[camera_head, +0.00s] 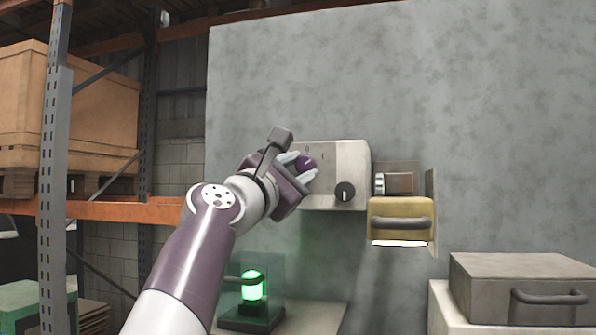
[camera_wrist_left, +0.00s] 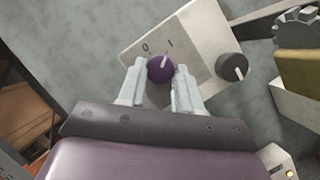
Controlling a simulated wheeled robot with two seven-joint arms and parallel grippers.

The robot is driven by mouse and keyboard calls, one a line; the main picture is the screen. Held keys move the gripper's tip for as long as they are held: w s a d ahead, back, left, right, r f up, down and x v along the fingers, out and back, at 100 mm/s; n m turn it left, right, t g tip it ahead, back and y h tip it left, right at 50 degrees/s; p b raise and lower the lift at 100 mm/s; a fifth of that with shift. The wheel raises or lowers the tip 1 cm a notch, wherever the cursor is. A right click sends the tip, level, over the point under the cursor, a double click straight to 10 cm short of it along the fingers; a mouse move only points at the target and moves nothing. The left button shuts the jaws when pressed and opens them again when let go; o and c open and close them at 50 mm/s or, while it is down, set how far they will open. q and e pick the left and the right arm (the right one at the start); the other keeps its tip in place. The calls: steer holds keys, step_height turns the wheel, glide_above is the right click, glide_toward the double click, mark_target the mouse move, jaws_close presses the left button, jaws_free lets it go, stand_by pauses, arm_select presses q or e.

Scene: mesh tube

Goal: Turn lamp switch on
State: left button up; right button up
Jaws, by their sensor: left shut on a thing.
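A light grey switch box (camera_head: 345,165) is mounted on the grey wall panel. It carries a purple knob (camera_head: 306,163) at its left and a black knob (camera_head: 345,191) at its lower right. In the left wrist view the purple knob (camera_wrist_left: 160,68) sits below the marks 0 and 1, its white line pointing up and slightly right, towards the 1. My left gripper (camera_head: 298,166) is at the box, its pale fingers shut on the purple knob, one on each side. A lamp (camera_head: 254,287) glows green below the box. My right gripper is not in view.
A yellow box with a handle (camera_head: 400,218) is on the wall right of the switch box. A grey case (camera_head: 520,285) stands at the lower right. An orange and grey shelf rack (camera_head: 55,150) with a wooden crate (camera_head: 90,110) is at the left.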

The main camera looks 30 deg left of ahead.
arm_select(q)
steer(key=shift+m, duration=0.4)
steer(key=o, duration=1)
steer(key=shift+s, duration=0.15)
steer(key=shift+s+f+b, duration=0.3)
steer(key=shift+b, duration=0.15)
steer(key=b+v, duration=0.2)
steer(key=v, duration=0.2)
steer(key=b+v, duration=0.2)
steer(key=v, duration=0.1)
steer(key=b+v, duration=0.2)
steer(key=v, duration=0.2)
steer(key=shift+s+a+r, duration=0.15)
steer(key=shift+s, duration=0.25)
